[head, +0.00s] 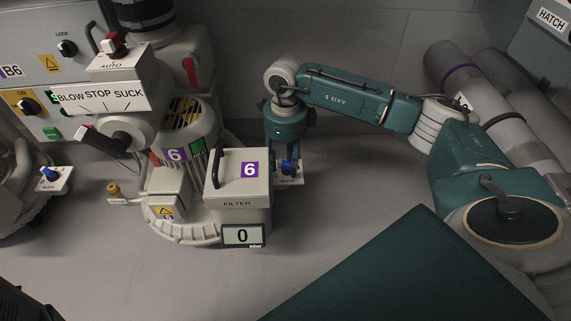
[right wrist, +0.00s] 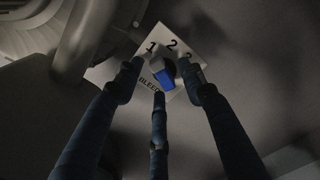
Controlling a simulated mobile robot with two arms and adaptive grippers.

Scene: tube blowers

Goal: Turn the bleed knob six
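The bleed knob of unit six, grey-white with a blue face, is on a white plate (right wrist: 187,42) marked BLEED, 1, 2 and 3 in the right wrist view. The knob (right wrist: 163,74) also shows as a blue spot in the head view (head: 288,167), right of the filter box (head: 238,190) bearing a purple 6. My right gripper (head: 287,165) points down over it. In the right wrist view its three fingers (right wrist: 160,80) stand apart around the knob. I cannot tell whether any finger touches it. My left gripper is not in view.
A display (head: 243,236) below the filter box reads 0. The blower with the BLOW STOP SUCK selector (head: 102,97) stands to the left. Another blue bleed knob (head: 48,173) is at far left. The wall is close behind my right gripper. Open floor lies in front.

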